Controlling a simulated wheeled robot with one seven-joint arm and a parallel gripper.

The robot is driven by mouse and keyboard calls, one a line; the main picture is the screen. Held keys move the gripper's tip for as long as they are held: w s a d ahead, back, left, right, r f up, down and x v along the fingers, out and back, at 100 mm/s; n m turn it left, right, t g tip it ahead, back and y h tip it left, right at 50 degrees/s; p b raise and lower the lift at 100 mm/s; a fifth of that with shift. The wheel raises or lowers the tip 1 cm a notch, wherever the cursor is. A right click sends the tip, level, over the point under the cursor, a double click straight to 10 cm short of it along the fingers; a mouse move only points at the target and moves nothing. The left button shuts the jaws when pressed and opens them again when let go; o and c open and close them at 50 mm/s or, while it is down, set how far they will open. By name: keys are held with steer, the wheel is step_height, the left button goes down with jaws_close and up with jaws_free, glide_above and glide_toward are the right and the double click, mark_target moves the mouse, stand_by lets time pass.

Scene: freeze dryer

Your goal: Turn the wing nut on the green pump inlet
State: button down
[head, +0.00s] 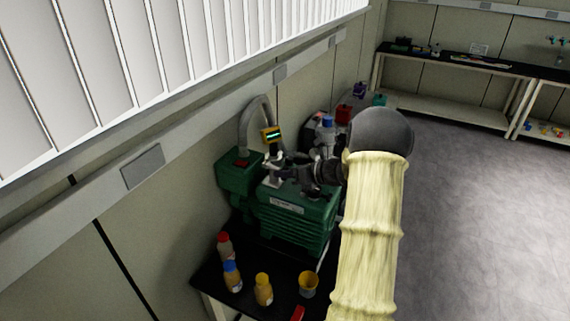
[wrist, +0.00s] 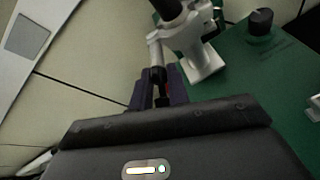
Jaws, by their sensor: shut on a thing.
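The green pump (head: 296,226) stands on a black-topped bench; its green top also shows in the wrist view (wrist: 250,72). The silver inlet fitting (wrist: 192,45) with its clamp rises from the pump. My gripper (wrist: 157,92) is beside the inlet, its two dark fingers shut on the small dark wing nut (wrist: 157,76) at the clamp's end. In the head view my gripper (head: 294,172) reaches over the pump from the right, and the wing nut is too small and covered to make out there.
Bottles with red (head: 224,241), blue (head: 231,276) and yellow (head: 263,289) caps and a yellow cup (head: 308,284) stand at the bench's near end. A grey hose (head: 244,122) arches behind the pump by the wall. Open floor (head: 470,210) lies to the right.

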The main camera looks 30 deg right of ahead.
steer(key=m+y+p, duration=0.1)
steer(key=m+p, duration=0.1)
steer(key=p, duration=0.1)
steer(key=shift+r, duration=0.15)
steer(key=shift+m+y+p, duration=0.8)
steer(key=shift+m+p, duration=0.2)
steer(key=shift+p, duration=0.1)
steer(key=shift+f, duration=0.2)
steer(key=c, duration=1.4)
jaws_free()
steer(key=shift+o, duration=0.2)
steer(key=shift+d, duration=0.1)
steer(key=b+v, duration=0.6)
steer(key=v, duration=1.1)
steer(key=shift+r, duration=0.35)
